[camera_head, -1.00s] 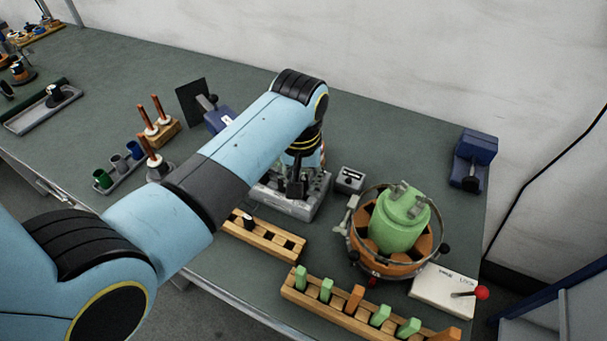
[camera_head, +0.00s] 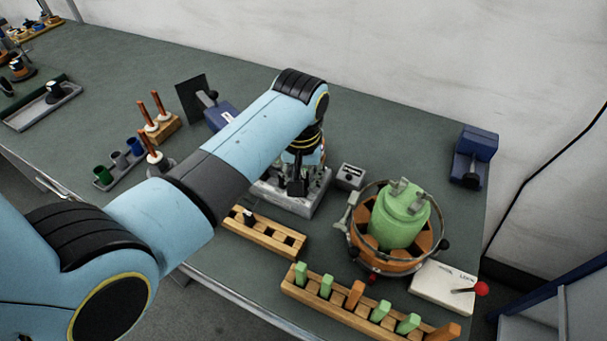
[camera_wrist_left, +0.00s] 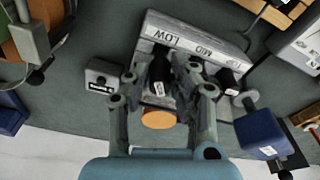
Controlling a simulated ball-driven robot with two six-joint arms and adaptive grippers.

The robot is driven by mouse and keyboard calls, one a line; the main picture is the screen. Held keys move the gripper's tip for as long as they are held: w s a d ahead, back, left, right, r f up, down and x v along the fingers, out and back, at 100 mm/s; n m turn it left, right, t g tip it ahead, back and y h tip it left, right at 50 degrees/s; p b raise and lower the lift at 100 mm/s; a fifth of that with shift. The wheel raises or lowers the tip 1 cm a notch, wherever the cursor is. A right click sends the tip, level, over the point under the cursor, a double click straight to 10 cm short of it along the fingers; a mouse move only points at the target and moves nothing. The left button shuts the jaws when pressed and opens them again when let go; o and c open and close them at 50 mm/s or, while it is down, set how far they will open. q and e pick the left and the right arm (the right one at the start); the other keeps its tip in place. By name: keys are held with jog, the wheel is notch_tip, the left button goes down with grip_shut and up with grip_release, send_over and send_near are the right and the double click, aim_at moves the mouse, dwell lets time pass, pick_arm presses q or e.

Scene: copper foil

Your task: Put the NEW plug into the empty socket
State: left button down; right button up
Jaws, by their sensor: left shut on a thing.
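The grey socket block (camera_head: 318,205) stands on the bench near the middle of the head view. In the left wrist view its face (camera_wrist_left: 190,38) carries the labels LOW and MID. My left gripper (camera_head: 297,188) is over the block, and its fingers (camera_wrist_left: 161,88) are closed around a black plug (camera_wrist_left: 160,72) in front of the LOW part. The small white tag on this plug is too small to read. Another black plug (camera_wrist_left: 228,78) stands at the block to the right. How deep the held plug sits is hidden by the fingers. My right gripper is out of view.
A wooden rack (camera_head: 285,240) in front of the block holds a dark piece with a white tag. A small grey box (camera_head: 350,176) stands right of the block. A green vessel (camera_head: 398,220) in an orange ring and a rack of green and orange pieces (camera_head: 333,309) stand farther right.

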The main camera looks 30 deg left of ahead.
aim_at(304, 175)
pick_arm(q)
jog(key=shift+f, duration=0.25)
jog(key=shift+f+b, duration=0.5)
jog(key=shift+f, duration=0.3)
jog(key=c, duration=0.7)
grip_release()
jog(key=shift+r+p, duration=0.5)
jog(key=shift+r, duration=0.55)
dwell(0.5)
jog(key=shift+r, duration=3.5)
